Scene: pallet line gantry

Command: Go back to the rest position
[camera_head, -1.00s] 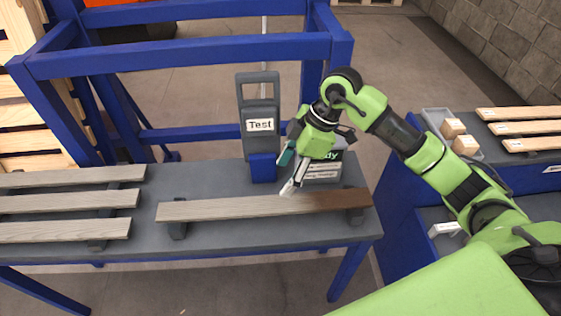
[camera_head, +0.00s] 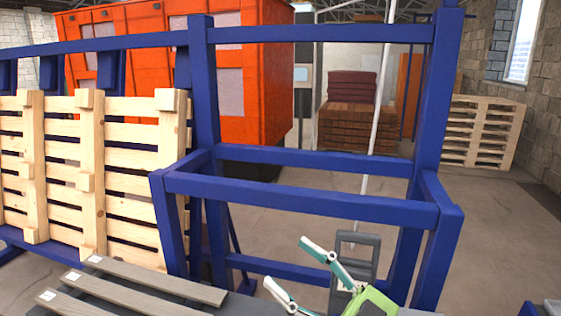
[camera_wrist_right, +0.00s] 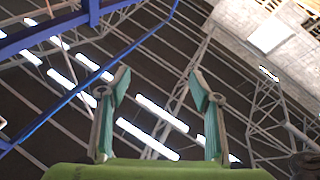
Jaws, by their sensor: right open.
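My right gripper (camera_head: 292,272) shows at the bottom of the head view, in front of the grey test stand (camera_head: 358,262). Its two teal-padded fingers are spread apart with nothing between them. My left gripper is in neither view. Most of my right arm is below the head view's edge.
The blue gantry frame (camera_head: 310,198) stands just behind the gripper. Grey boards (camera_head: 150,283) lie at the lower left. A wooden pallet (camera_head: 92,180) leans at the left. An orange container (camera_head: 150,62) and a far pallet (camera_head: 480,131) stand behind. Open floor lies at the right.

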